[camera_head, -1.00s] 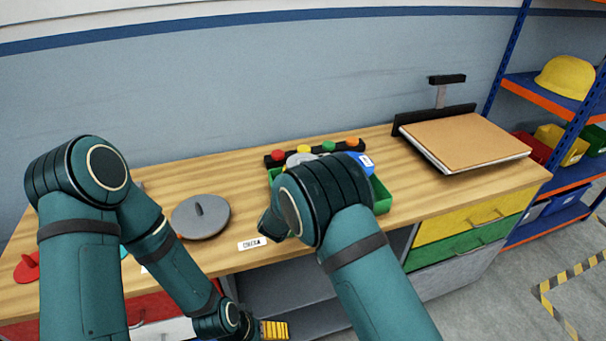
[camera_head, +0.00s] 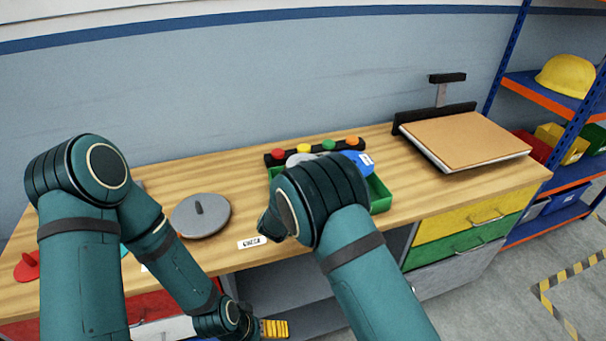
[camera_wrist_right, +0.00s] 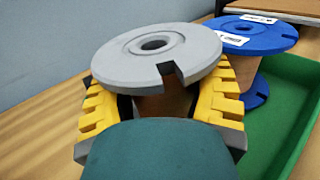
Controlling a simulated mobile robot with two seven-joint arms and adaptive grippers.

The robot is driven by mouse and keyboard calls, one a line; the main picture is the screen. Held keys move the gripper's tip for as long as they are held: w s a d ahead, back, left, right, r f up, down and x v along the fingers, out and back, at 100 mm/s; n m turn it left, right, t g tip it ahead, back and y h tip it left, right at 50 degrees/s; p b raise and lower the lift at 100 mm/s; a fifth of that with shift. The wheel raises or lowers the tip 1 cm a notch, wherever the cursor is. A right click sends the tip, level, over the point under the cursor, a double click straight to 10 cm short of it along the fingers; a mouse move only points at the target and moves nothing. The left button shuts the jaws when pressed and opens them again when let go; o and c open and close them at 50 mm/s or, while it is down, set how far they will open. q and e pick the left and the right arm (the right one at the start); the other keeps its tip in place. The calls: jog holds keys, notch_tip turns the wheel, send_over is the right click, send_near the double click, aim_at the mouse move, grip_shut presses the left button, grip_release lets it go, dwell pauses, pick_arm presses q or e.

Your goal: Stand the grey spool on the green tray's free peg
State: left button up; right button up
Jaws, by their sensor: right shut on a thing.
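The grey spool (camera_wrist_right: 158,58) is upright between the yellow fingers of my right gripper (camera_wrist_right: 160,100), which is shut on its brown core below the notched top flange. In the head view only a sliver of the grey spool (camera_head: 300,158) shows behind my right arm. The green tray (camera_head: 380,193) stands on the bench, mostly covered by that arm; its green wall also shows in the wrist view (camera_wrist_right: 300,80). A blue spool (camera_wrist_right: 255,35) with white labels stands at the tray, right of the grey one. The free peg is hidden. My left gripper (camera_head: 274,328) hangs low before the bench; its jaw opening is unclear.
A black bar with coloured knobs (camera_head: 304,148) lies behind the tray. A grey disc with a short post (camera_head: 200,216) and a white label (camera_head: 252,243) are to the left. A brown board (camera_head: 465,140) lies at right. Bench between tray and board is clear.

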jog(key=shift+r, duration=0.45)
dwell(0.3)
jog(key=o, duration=1.3)
jog(key=shift+o, duration=0.2)
jog(key=shift+s+a+f, duration=0.15)
jog(key=shift+s+a, duration=0.05)
jog(key=shift+s, duration=0.15)
jog(key=v, duration=1.1)
jog(key=shift+s, duration=0.15)
